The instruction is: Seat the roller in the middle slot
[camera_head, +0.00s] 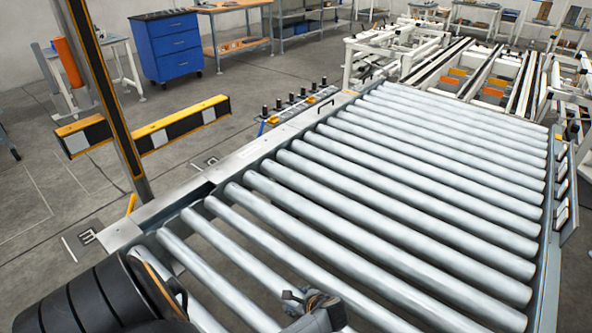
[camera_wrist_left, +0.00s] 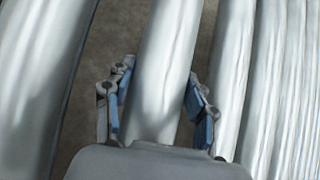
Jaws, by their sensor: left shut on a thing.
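My left gripper (camera_wrist_left: 160,95) is closed around a pale metal roller (camera_wrist_left: 168,60), with a blue-padded finger on either side. The padding appears to touch or nearly touch the roller's sides. In the head view my left gripper (camera_head: 312,302) is low over the near rollers of the conveyor bed, at the bottom edge. The head view does not show clearly which roller it holds. The held roller's ends and any slots are out of view in the wrist view. I cannot tell whether the roller is seated. My right gripper is not in view.
Parallel rollers (camera_head: 400,190) fill the bed between its side rails (camera_head: 240,160). In the wrist view, a wider floor gap (camera_wrist_left: 112,45) lies left of the held roller than right. An orange-and-black post (camera_head: 105,90) and yellow barrier (camera_head: 185,122) stand left of the bed.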

